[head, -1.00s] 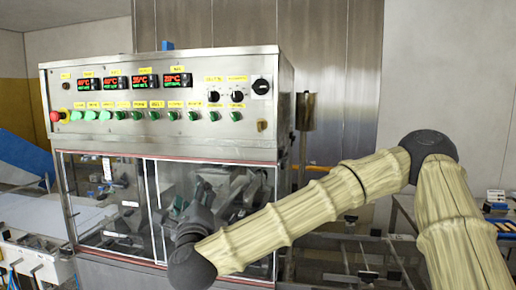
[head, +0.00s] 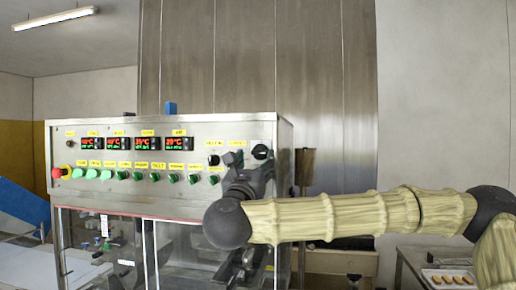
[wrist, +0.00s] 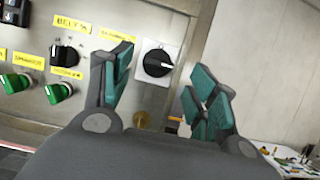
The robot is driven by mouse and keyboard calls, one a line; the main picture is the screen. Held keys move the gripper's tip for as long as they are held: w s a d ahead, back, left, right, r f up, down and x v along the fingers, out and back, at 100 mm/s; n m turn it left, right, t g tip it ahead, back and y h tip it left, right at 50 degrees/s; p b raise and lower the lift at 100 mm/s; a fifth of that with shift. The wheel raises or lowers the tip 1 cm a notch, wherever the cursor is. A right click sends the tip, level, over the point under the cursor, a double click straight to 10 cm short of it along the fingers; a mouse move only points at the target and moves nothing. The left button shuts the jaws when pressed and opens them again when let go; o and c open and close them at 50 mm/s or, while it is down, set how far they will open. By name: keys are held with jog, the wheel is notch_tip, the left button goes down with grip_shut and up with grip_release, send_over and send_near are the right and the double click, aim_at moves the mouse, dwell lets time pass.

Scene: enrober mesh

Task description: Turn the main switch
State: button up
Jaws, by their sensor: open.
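The main switch (wrist: 158,63) is a black round knob with a white pointer mark on a pale square plate, at the panel's right end. In the wrist view it shows between and beyond my open fingers, with the mark pointing right. In the head view the switch (head: 261,152) sits at the panel's upper right corner, just above and right of my fingers. My gripper (wrist: 162,82) is open and empty, facing the panel. I see no contact with the switch.
The control panel (head: 100,185) carries red displays, green buttons and a red emergency stop (head: 57,173) at far left. A smaller black knob (wrist: 66,55) and green knobs (wrist: 58,92) are left of my fingers. A tray of biscuits (head: 450,278) lies at the lower right.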

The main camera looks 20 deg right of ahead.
aim_at(258, 153)
jog(key=shift+p+x, duration=0.85)
jog(key=shift+x, duration=1.4)
jog(key=shift+c, duration=0.4)
jog(key=c, duration=0.9)
